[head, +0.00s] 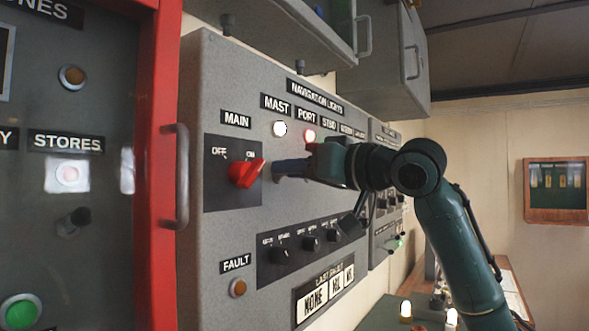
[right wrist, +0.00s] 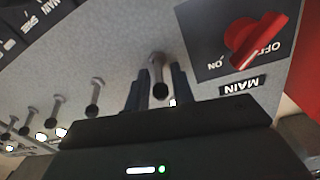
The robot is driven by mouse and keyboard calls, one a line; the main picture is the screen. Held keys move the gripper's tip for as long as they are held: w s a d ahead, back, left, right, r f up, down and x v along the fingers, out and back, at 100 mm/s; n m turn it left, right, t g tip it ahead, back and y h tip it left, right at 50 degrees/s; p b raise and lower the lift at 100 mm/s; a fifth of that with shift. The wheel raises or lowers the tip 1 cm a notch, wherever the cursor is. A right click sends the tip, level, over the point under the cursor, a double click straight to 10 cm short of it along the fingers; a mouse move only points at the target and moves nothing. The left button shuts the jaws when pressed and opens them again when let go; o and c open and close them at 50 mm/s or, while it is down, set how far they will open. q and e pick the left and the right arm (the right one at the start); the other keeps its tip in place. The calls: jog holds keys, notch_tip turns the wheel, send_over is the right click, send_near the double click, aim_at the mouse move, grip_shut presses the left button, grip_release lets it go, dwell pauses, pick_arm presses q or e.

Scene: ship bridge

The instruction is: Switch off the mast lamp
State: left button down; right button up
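The navigation lights panel (head: 225,90) fills the middle of the head view. Under its MAST label, the mast lamp (head: 280,128) glows white. My right gripper (head: 280,168) reaches in from the right, its fingers at the panel below that lamp. In the right wrist view, the mast toggle switch (right wrist: 158,75), the lever nearest the MAIN knob, stands between the two fingers of the open gripper (right wrist: 158,88), with a gap visible on each side. In the head view this toggle is hidden by the fingers. My left gripper is not in view.
The red MAIN knob (head: 246,173) sits just left of my right fingers. Other toggles (right wrist: 95,97) stand in a row beside the mast one. Small black knobs (head: 310,243) lie below.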

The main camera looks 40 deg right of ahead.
grip_shut()
